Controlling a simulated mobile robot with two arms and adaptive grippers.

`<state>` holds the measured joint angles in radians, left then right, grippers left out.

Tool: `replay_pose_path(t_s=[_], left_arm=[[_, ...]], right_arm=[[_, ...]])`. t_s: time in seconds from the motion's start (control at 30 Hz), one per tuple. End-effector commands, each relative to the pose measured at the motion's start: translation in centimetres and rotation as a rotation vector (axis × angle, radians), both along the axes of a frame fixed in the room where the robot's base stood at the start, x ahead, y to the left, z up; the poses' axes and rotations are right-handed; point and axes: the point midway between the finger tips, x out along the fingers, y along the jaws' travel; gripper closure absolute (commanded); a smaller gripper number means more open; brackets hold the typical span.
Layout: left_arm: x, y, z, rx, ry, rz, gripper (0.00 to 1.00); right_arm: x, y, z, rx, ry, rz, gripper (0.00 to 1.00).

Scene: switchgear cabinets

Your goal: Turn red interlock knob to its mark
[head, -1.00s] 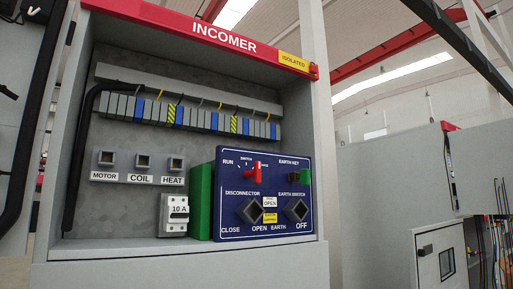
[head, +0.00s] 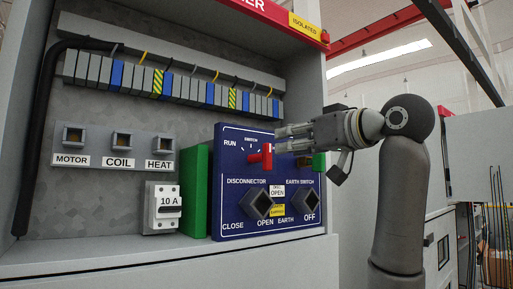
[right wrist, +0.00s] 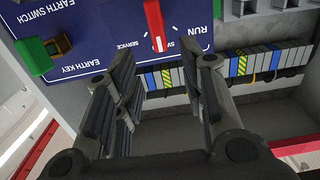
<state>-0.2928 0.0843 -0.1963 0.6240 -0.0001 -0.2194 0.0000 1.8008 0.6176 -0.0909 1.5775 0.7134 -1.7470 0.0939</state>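The red interlock knob (head: 267,157) sits on the upper part of the dark blue panel (head: 232,203), with RUN printed to its left and tick marks above it. In the right wrist view, turned upside down, the red knob (right wrist: 154,20) has a white line at its end, near the SERVICE lettering. My right gripper (head: 281,139) reaches in from the right, just right of and slightly above the knob. Its fingers (right wrist: 161,78) are spread and empty, apart from the knob, which lies beyond the gap between them. My left gripper is out of view.
The green earth-key block (head: 318,161) is beside the knob, partly behind my gripper. Two dark square knobs, disconnector (head: 259,204) and earth switch (head: 306,201), sit below. A 10 A breaker (head: 163,207) and a terminal row (head: 170,84) are left and above.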

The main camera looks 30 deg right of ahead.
Motion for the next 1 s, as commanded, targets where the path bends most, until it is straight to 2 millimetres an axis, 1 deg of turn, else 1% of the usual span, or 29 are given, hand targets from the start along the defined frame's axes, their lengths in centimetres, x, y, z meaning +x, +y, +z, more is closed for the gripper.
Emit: replay_pose_path(t_s=[0.17,0.4,0.5,0.63,0.83,0.97,1.0], left_arm=[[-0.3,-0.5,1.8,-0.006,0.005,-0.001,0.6],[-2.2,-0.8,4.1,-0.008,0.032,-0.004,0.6],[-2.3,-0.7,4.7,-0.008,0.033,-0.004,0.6],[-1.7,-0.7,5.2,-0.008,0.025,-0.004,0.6],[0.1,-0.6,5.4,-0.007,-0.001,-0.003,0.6],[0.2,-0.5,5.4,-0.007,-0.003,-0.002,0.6],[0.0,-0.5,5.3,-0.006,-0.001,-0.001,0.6]], right_arm=[[2.8,0.2,0.3,0.0,0.004,0.0,0.62],[7.4,0.6,0.3,0.001,0.005,0.001,0.62],[8.8,0.7,0.2,0.0,0.003,0.001,0.62],[9.8,0.8,0.1,0.001,0.001,0.0,0.62],[10.3,0.8,-0.1,0.0,-0.001,-0.001,0.62],[10.3,0.8,-0.1,0.0,-0.001,-0.001,0.62],[10.3,0.8,-0.1,0.0,-0.001,-0.001,0.65]])
